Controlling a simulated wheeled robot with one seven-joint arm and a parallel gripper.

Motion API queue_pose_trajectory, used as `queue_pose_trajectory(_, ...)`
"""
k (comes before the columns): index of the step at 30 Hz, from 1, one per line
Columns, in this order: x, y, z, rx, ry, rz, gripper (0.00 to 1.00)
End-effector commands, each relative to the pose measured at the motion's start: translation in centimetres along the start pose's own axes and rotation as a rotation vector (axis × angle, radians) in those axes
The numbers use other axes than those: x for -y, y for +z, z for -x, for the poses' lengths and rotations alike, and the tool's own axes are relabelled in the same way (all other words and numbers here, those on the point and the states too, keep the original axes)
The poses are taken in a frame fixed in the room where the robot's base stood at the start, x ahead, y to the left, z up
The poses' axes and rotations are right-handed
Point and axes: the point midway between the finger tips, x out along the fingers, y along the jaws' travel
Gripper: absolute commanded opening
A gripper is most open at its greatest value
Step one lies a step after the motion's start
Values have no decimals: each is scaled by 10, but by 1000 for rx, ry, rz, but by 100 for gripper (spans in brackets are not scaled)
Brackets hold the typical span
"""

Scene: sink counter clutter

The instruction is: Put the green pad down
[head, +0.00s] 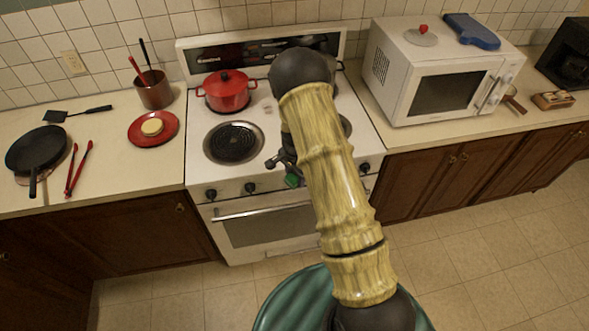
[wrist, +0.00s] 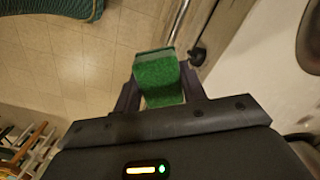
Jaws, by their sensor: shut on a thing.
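The green pad (wrist: 158,80) is between the two fingers of my gripper (wrist: 165,90) in the wrist view. The gripper is shut on it. In the head view the pad (head: 292,180) is a small green patch beside my arm, in front of the stove's front edge. My gripper (head: 284,168) is mostly hidden behind my arm there. The pad is held in the air, with the floor and the oven front behind it in the wrist view.
The white stove (head: 265,135) carries a red pot (head: 227,92). The left counter holds a black pan (head: 37,150), red tongs (head: 78,168), a red plate (head: 140,138) with a round tan item, and a utensil pot (head: 154,92). A microwave (head: 400,75) stands on the right counter.

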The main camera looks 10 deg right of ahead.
Motion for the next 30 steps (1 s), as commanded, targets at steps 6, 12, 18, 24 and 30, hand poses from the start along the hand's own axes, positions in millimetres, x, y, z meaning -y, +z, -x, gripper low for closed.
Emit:
queue_pose_trajectory(6,-12,7,-19,2,1,225,16)
queue_pose_trajectory(12,-28,18,-40,3,1,541,16)
queue_pose_trajectory(18,-44,28,-59,2,-1,872,16)
queue_pose_trajectory(24,-50,34,-65,0,-3,1039,16)
queue_pose_trajectory(30,-50,34,-64,0,-3,1050,16)
